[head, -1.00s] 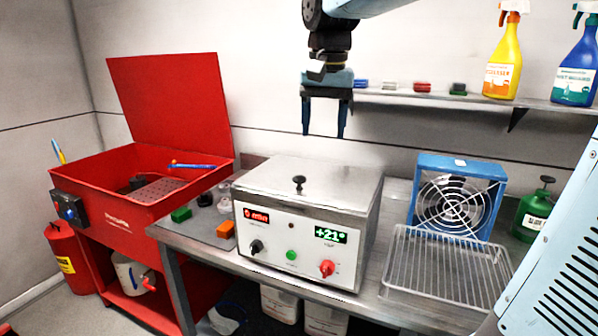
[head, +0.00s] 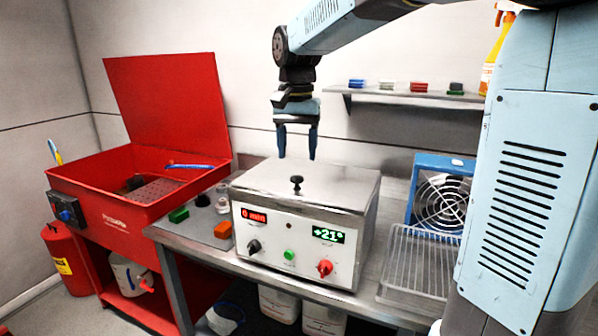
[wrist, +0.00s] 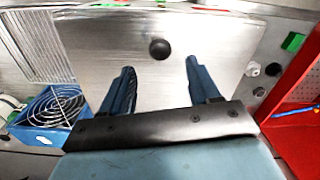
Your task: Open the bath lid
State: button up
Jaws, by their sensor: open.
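The bath (head: 300,228) is a steel box with a white front panel, dials and lit displays, standing on the steel bench. Its flat steel lid (head: 335,186) is shut on top, with a black knob (head: 296,184) in the middle. My gripper (head: 297,157) is open and empty, pointing down above the back part of the lid, apart from the knob. In the wrist view the knob (wrist: 159,49) shows beyond and between my two blue fingers (wrist: 160,75), over the bare lid (wrist: 215,45).
A red parts washer (head: 130,205) with a raised lid stands to the left. A blue fan (head: 441,190) and a wire rack (head: 415,265) are right of the bath. A wall shelf (head: 400,97) holds small coloured blocks behind. Green and orange blocks (head: 222,230) lie left of the bath.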

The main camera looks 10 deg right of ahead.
aim_at(297, 177)
jog(key=shift+f, duration=2.9)
jog(key=shift+c, duration=0.3)
grip_shut()
